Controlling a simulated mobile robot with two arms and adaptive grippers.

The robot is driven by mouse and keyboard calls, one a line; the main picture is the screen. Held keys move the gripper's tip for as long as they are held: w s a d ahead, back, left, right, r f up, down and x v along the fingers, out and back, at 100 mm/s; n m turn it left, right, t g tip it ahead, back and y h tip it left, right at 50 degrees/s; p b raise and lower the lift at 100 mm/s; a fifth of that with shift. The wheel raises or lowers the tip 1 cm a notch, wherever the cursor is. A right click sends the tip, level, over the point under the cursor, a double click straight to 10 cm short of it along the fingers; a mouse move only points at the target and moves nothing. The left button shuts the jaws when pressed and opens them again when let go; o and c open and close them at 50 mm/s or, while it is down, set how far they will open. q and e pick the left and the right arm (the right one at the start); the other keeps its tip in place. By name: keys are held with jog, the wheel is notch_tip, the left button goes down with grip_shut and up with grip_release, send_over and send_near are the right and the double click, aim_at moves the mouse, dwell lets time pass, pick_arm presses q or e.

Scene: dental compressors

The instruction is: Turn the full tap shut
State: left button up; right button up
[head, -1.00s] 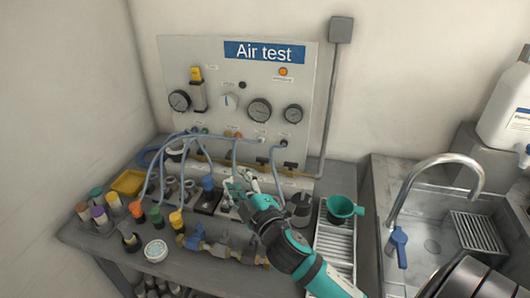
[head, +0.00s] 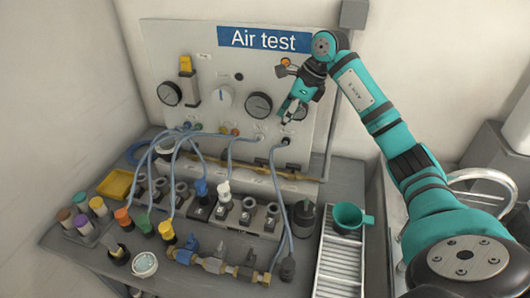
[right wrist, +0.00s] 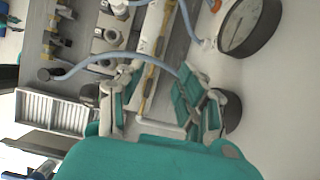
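Small taps sit along the brass pipe (head: 240,168) under the "Air test" panel (head: 210,65); one dark-handled tap (head: 293,167) is near its right end. A brass valve assembly (head: 215,262) with a blue part lies at the bench front. No label lets me tell which is the full tap. My right gripper (head: 289,112) is raised in front of the panel's right gauges, above the pipe. In the right wrist view its fingers (right wrist: 160,100) are spread with nothing held; a hose and the pipe (right wrist: 149,85) pass behind the gap. My left gripper is out of view.
Coloured-capped jars and a yellow tray (head: 116,184) are at left. A gauge (right wrist: 250,25) is close to the gripper.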

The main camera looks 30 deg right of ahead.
jog(key=p, duration=0.4)
send_near(262, 159)
jog(key=x, duration=0.8)
jog(key=shift+f, duration=0.25)
jog(key=shift+c, duration=0.3)
grip_shut()
